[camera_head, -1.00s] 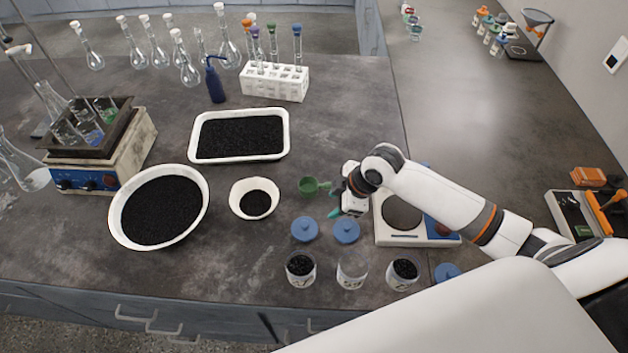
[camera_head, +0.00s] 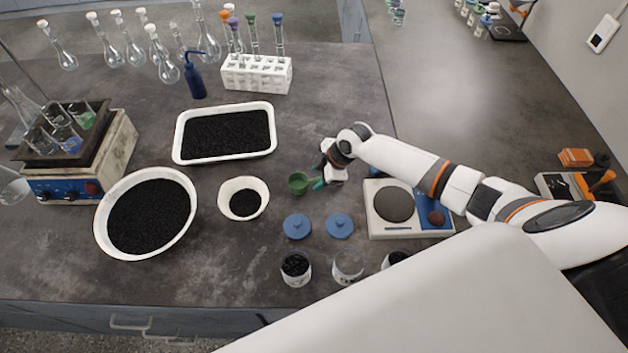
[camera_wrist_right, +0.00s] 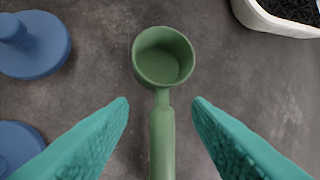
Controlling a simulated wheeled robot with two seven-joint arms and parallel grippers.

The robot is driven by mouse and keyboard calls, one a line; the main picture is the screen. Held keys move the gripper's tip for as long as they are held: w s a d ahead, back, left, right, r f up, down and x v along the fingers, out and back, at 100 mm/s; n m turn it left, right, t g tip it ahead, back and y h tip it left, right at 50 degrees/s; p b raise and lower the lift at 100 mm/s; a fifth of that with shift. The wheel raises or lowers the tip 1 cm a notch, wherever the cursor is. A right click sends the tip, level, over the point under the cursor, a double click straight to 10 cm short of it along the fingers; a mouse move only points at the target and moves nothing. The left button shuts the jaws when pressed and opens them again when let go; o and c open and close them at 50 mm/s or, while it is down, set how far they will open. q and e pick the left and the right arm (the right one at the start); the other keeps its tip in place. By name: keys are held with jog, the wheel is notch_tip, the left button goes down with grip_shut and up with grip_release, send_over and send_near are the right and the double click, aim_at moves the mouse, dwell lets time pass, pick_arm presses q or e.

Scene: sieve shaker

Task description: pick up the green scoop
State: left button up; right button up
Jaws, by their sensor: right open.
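The green scoop (camera_head: 299,183) lies on the dark bench, right of the small white bowl. In the right wrist view the scoop (camera_wrist_right: 163,57) shows its round cup at the top and its handle running down toward me. My right gripper (camera_head: 322,178) is at the handle side of the scoop. In the wrist view its two teal fingers (camera_wrist_right: 160,112) are apart, one on each side of the handle, with gaps between. Nothing is between the fingers except the view of the handle. My left gripper is not in view.
The small white bowl (camera_head: 223,202) of black grains is left of the scoop. Two blue lids (camera_head: 297,226) lie in front. A white balance (camera_head: 381,228) stands right, beneath my arm. A white tray (camera_head: 180,148) lies behind. Jars (camera_head: 296,269) stand near the front edge.

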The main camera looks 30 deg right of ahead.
aim_at(315, 180)
jog(key=shift+x, duration=1.6)
jog(key=shift+d, duration=0.1)
jog(key=shift+c, duration=1.4)
grip_shut()
notch_tip(315, 180, up, 10)
jog(key=b, duration=0.1)
